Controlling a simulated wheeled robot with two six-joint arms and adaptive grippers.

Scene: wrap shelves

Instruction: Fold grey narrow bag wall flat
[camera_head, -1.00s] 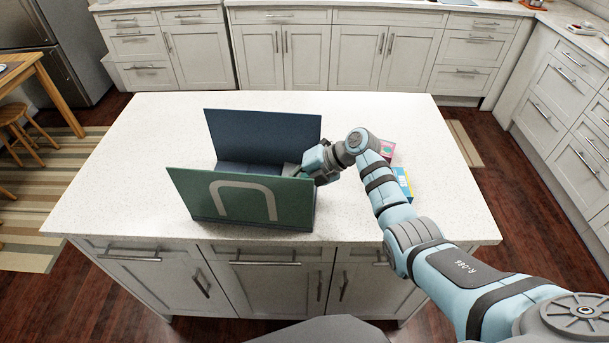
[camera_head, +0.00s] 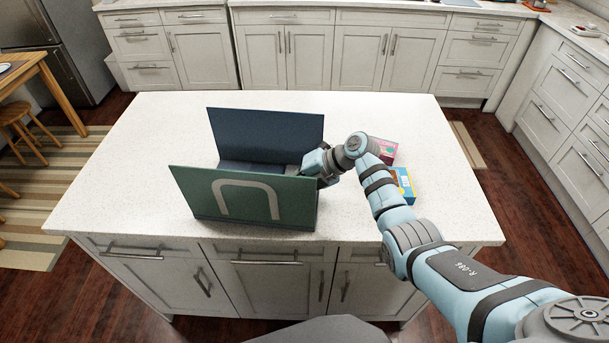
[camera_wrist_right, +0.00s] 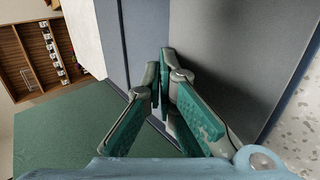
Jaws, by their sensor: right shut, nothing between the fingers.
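The bag stands on the island counter in the head view. Its green front wall (camera_head: 245,200) with a pale arch and its dark blue back wall (camera_head: 267,133) are both upright. My right gripper (camera_head: 307,172) is at the bag's right end, between these walls, with its fingertips partly hidden. In the right wrist view my right gripper (camera_wrist_right: 161,85) is shut with nothing held. A grey panel (camera_wrist_right: 245,50) lies right beside its fingers; whether they touch it I cannot tell. A green surface (camera_wrist_right: 60,135) shows at lower left. My left gripper is not in view.
A pink box (camera_head: 384,150) and a blue-yellow box (camera_head: 404,184) are on the counter (camera_head: 130,150) just right of my right arm. The counter is clear to the left of the bag and at the far right.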

